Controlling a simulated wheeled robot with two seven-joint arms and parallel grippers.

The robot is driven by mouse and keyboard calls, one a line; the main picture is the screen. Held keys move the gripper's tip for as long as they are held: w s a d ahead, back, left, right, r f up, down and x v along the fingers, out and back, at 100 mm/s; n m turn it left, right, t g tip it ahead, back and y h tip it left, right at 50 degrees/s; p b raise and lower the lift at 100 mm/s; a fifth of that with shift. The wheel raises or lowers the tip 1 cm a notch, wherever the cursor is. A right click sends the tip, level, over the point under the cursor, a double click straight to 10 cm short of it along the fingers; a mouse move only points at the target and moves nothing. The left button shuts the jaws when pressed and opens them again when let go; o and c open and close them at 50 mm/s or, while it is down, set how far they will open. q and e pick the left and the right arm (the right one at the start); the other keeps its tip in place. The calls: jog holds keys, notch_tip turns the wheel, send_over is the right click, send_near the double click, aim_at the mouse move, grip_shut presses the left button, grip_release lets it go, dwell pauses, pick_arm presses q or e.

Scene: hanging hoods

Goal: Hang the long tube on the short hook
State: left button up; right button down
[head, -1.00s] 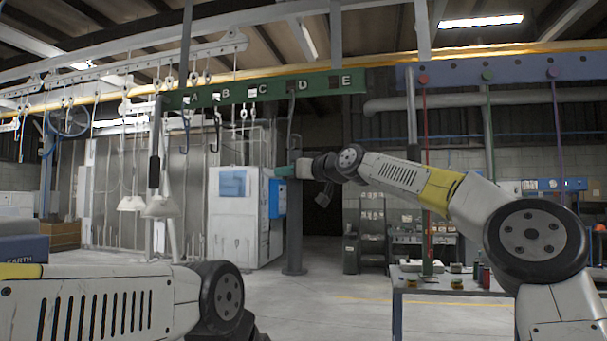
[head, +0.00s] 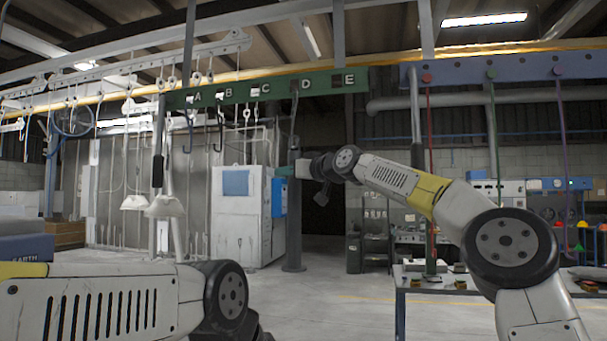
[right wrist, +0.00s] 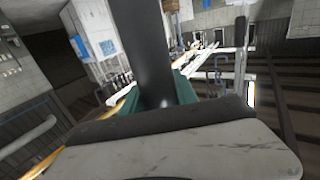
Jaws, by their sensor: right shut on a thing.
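The long tube (head: 293,220) is dark grey and upright in the head view, with a wider lower end close above the floor in the picture. My right gripper (head: 287,171) is shut on its upper part. In the right wrist view the tube (right wrist: 148,45) runs up the picture between the teal fingers (right wrist: 158,105). The green rail (head: 240,93) bears the letters A to E. A dark hook (head: 294,115) hangs beside D, just above the tube's top; I cannot tell whether they touch. Hooks also hang by A (head: 187,132) and B (head: 218,132). My left gripper is out of view.
A white cabinet (head: 240,215) stands behind, left of the tube. White hoods (head: 165,205) hang farther left. A blue rail (head: 520,72) with coloured cords is at the right, above a workbench (head: 440,285). The floor around the tube looks clear.

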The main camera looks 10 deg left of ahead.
aim_at(299, 181)
jog(key=shift+f, duration=1.2)
dwell(0.4)
jog(key=c, duration=1)
grip_release()
jog(key=shift+o, duration=0.6)
jog(key=shift+f, duration=0.15)
jog(key=v, duration=0.6)
jog(key=shift+s+d, duration=0.1)
jog(key=shift+d, duration=0.2)
jog(key=shift+s+d, duration=0.45)
